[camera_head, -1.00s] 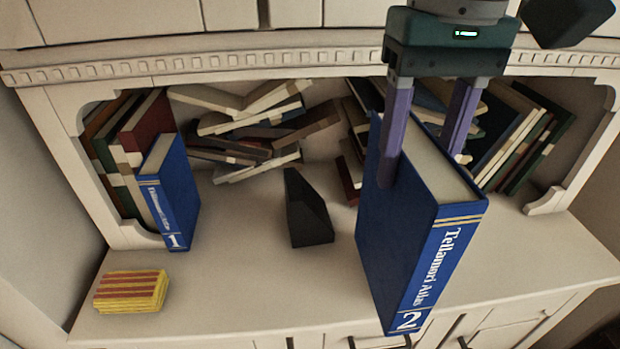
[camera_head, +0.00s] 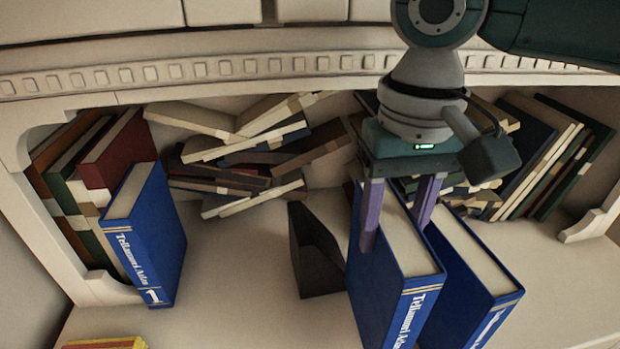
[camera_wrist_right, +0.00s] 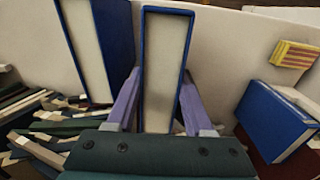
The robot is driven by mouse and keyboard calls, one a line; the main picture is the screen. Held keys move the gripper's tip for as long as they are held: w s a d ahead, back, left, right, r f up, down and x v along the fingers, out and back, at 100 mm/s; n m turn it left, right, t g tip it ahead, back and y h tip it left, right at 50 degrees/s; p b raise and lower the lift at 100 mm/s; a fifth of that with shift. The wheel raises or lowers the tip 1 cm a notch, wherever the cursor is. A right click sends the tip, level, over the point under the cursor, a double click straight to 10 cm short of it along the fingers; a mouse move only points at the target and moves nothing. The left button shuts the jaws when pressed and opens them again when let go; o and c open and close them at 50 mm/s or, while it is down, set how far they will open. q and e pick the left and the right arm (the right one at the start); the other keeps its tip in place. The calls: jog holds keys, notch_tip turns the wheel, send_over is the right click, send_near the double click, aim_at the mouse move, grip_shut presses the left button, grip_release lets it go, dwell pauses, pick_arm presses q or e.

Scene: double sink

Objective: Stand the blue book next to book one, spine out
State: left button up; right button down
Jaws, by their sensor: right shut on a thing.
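Book one (camera_head: 145,240), blue with a white "1" on its spine, stands at the left end of the shelf against other books, spine facing out. My right gripper (camera_head: 397,225) is shut from above on a blue book (camera_head: 365,290), upright, spine toward the front and lower end out of frame. A similar blue book (camera_head: 485,265) stands just right of the held one. In the right wrist view the held book (camera_wrist_right: 165,70) is between the fingers, the similar one (camera_wrist_right: 98,45) at left and book one (camera_wrist_right: 272,122) at right. My left gripper is not in view.
A black bookend (camera_head: 318,255) stands between book one and the held book, with bare shelf (camera_head: 230,270) left of it. Piled books (camera_head: 250,150) lie behind. Leaning books (camera_head: 545,165) fill the back right. A yellow-and-red striped block (camera_head: 105,343) lies at front left.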

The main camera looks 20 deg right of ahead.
jog(key=shift+f, duration=1.95)
jog(key=shift+c, duration=1.4)
grip_release()
